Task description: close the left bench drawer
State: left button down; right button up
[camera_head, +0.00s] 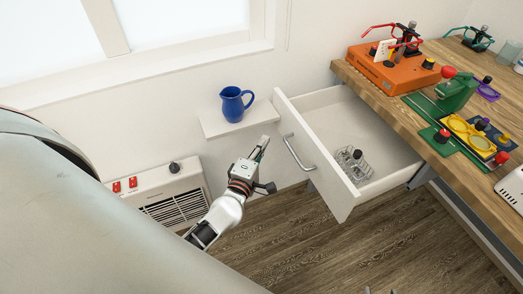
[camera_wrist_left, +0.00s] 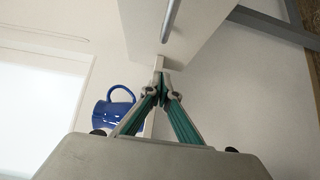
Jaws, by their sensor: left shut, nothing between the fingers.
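The left bench drawer (camera_head: 375,125) is pulled far out from under the wooden bench. Its white front panel (camera_head: 322,168) carries a metal bar handle (camera_head: 297,152). A clear rack with a dark knob (camera_head: 352,164) stands inside the drawer. My left gripper (camera_head: 262,143) is shut and empty, to the left of the drawer front and apart from the handle in the head view. In the left wrist view, the shut fingertips (camera_wrist_left: 160,66) show just below the white drawer panel (camera_wrist_left: 205,25) and its handle (camera_wrist_left: 171,18). Whether they touch the panel I cannot tell.
A blue jug (camera_head: 232,104) stands on a small white wall shelf (camera_head: 212,124), close behind my left gripper. A white heater (camera_head: 172,195) is on the wall at left. The bench top (camera_head: 385,98) holds an orange device (camera_head: 395,72) and other items. The floor before the drawer is clear.

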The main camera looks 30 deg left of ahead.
pick_arm(q)
jog(key=w, duration=0.3)
jog(key=w+d, duration=0.1)
jog(key=w, duration=0.2)
jog(key=shift+w+d, duration=0.2)
jog(key=shift+w, duration=0.05)
jog(key=shift+w+d+b, duration=0.3)
jog(key=shift+w, duration=0.05)
pick_arm(e)
jog(key=shift+d+f, duration=0.3)
jog(key=shift+d, duration=0.15)
pick_arm(q)
jog(key=shift+w, duration=0.1)
